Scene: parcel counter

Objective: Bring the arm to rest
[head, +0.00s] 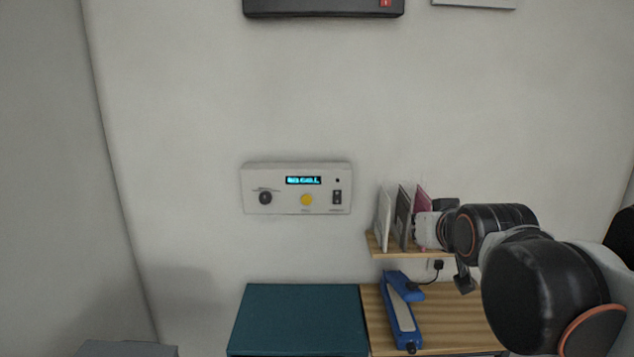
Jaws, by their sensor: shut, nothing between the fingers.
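My arm comes in from the right edge and reaches left in front of the wooden shelf. My gripper (465,281) shows only in part, as a small dark shape below the wrist, above the wooden counter top. It is shut and holds nothing that I can see. It is apart from the blue device on the counter. My arm's black joints hide the right part of the shelf and counter.
A small wooden shelf (382,252) holds upright thin items. A blue device (403,312) with a grey strip lies on the wooden counter (448,330). A teal box (298,318) stands left of it. A white control panel (297,188) with a lit display hangs on the wall.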

